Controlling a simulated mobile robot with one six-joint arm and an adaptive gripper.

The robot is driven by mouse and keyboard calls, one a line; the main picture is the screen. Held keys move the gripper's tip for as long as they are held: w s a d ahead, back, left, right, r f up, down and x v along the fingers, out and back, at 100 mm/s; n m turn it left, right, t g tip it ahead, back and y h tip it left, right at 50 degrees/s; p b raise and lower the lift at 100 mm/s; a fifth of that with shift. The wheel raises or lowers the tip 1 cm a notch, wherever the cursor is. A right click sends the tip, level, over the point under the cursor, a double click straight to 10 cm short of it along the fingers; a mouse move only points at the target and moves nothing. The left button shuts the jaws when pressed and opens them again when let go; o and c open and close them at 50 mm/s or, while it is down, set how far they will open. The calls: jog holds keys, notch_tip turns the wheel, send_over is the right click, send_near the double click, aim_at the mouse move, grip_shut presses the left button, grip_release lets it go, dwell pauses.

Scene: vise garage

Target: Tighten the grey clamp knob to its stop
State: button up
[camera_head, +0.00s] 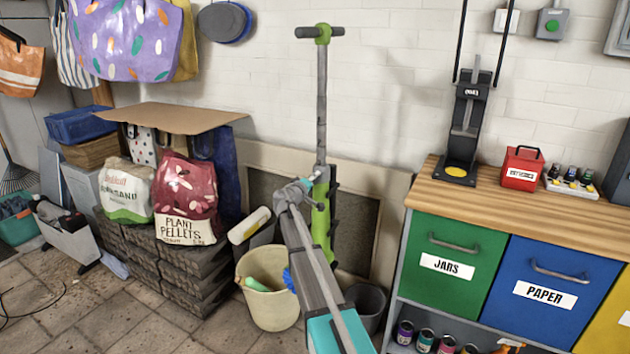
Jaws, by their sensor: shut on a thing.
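A scooter (322,110) stands upright against the wall, with a grey steering column, a green lower part and a handlebar with dark grips on top. My arm reaches up from the bottom of the view. My gripper (309,183) is at the clamp area, where the grey column meets the green part. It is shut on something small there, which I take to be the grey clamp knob. The knob is hidden by my gripper and wrist, so how far it is turned cannot be seen.
A cream bucket (268,311) and a dark grey bucket (368,300) stand on the floor around my arm. A workbench (520,200) with labelled drawers is on the right. Stacked slabs (180,275) bearing bags are on the left. The tiled floor at front left is mostly clear.

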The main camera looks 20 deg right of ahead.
dwell(0.4)
jog(key=o, duration=1.1)
jog(key=shift+o, duration=0.2)
jog(key=shift+s+a, duration=0.1)
jog(key=v, duration=1.1)
jog(key=shift+s+a, duration=0.25)
jog(key=shift+a, duration=0.05)
jog(key=shift+f, duration=0.1)
